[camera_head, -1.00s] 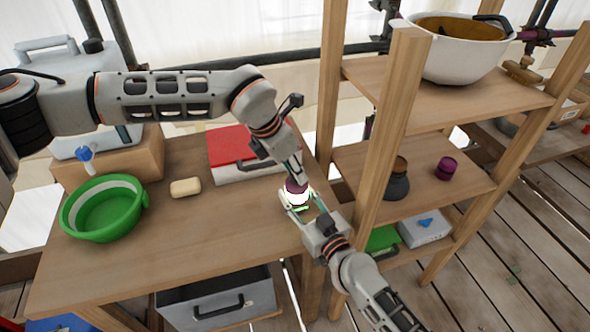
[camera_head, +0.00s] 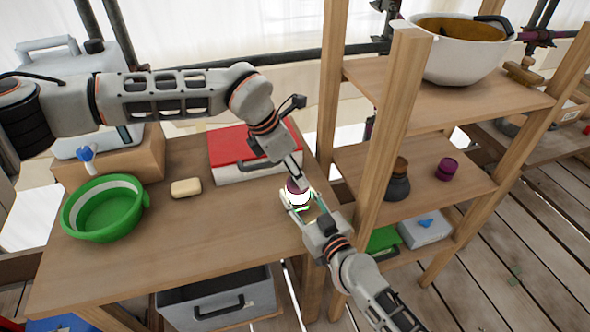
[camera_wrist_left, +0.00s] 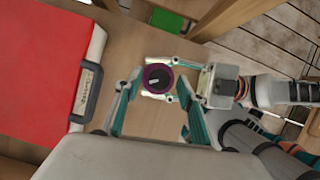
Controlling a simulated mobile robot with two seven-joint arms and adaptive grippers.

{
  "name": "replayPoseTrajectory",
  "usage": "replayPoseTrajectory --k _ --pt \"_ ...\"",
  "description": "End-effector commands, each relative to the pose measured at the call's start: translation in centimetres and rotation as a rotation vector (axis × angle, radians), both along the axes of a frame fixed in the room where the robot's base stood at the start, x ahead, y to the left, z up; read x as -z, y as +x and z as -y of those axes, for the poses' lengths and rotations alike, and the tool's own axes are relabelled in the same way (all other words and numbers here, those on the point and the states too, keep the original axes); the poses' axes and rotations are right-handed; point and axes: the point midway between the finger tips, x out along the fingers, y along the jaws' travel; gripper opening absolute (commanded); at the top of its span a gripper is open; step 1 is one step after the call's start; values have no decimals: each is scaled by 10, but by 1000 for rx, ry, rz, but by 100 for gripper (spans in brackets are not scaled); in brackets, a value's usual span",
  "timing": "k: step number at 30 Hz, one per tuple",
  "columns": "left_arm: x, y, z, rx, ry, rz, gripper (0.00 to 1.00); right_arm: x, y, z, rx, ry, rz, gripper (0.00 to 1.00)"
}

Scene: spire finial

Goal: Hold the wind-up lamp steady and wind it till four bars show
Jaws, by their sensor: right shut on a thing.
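The wind-up lamp (camera_head: 299,199) stands at the table's right front corner, its lower part glowing white, its top purple. In the left wrist view the lamp's round purple top (camera_wrist_left: 157,78) has a dark centre with a pale mark. My right gripper (camera_head: 297,204) is shut on the lamp from the front right, a finger on each side; it also shows in the wrist view (camera_wrist_left: 158,80). My left gripper (camera_head: 296,183) points down at the top from above. In the wrist view its fingers (camera_wrist_left: 160,82) are spread on either side of the top, with small gaps. I cannot make out any charge bars.
A red-lidded box (camera_head: 235,145) lies just behind the lamp. A soap-like block (camera_head: 186,188) and a green basin (camera_head: 104,232) are further left on the table (camera_head: 200,235). A wooden shelf post (camera_head: 388,130) rises close on the right. The table's middle is clear.

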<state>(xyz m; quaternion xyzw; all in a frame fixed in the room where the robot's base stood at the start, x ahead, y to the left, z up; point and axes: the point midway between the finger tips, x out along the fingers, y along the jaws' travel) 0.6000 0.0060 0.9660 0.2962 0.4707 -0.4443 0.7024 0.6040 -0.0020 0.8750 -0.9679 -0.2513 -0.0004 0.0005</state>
Motion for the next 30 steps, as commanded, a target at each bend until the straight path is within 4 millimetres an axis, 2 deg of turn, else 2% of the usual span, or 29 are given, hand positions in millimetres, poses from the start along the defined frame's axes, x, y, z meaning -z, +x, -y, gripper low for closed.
replayPoseTrajectory --k 9,13,17,24,30 --pt "-1 1 0 -1 -1 3 40 0 0 -1 -2 -1 0 13" --pt "-10 0 -3 0 0 4 40 0 -1 -1 -2 -1 0 13" --pt "-29 -3 -11 -1 -1 5 40 0 -1 -1 -2 -1 0 13" --pt "-75 -11 -28 -2 -1 5 40 0 -1 -1 -3 0 0 13" --pt "-101 -17 -38 0 -1 3 40 0 -1 -1 -2 -1 0 13"
